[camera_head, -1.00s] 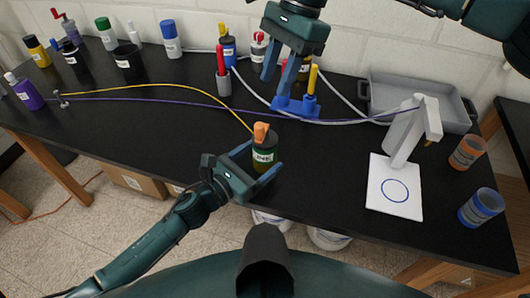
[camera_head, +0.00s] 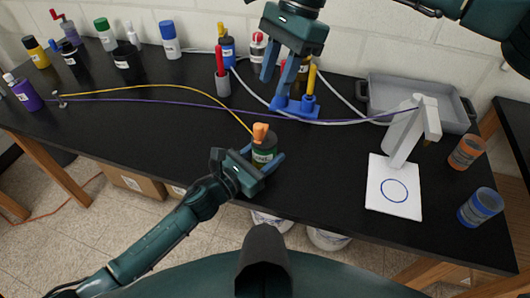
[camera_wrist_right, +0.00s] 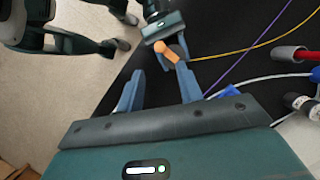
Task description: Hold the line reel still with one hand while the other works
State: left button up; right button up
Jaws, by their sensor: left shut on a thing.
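A dark bottle-like reel (camera_head: 263,150) with an orange top and a white label stands near the table's front edge, and I take it for the line reel. A yellow line runs to it. My left gripper (camera_head: 267,170) is shut on it from the front, low on its body. In the right wrist view its orange top (camera_wrist_right: 166,52) shows beside my left gripper (camera_wrist_right: 168,38). My right gripper (camera_head: 278,88) is above the table, behind the reel and apart from it. Its fingers (camera_wrist_right: 160,92) are spread with nothing between them.
A blue holder (camera_head: 297,107) with a yellow stick is close by my right gripper. A purple line (camera_head: 180,107) crosses the table to a white stand (camera_head: 405,135). A grey tray (camera_head: 455,115) and a white card (camera_head: 393,200) are at the right. Several bottles line the back.

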aim_at(259, 125)
pick_arm(q)
jog(key=c, duration=0.3)
pick_arm(e)
jog(key=shift+o, duration=0.4)
jog(key=a+f+m, duration=0.1)
jog(key=f+m, duration=0.1)
jog(key=f, duration=0.1)
jog(key=s+a+f+m+t, duration=0.1)
jog(key=f+m, duration=0.1)
jog(key=f, duration=0.2)
jog(key=s+a+f+m+t+y, duration=0.1)
jog(key=f+m, duration=0.2)
jog(key=shift+s+a+f, duration=0.15)
jog(key=shift+a, duration=0.1)
dwell(0.3)
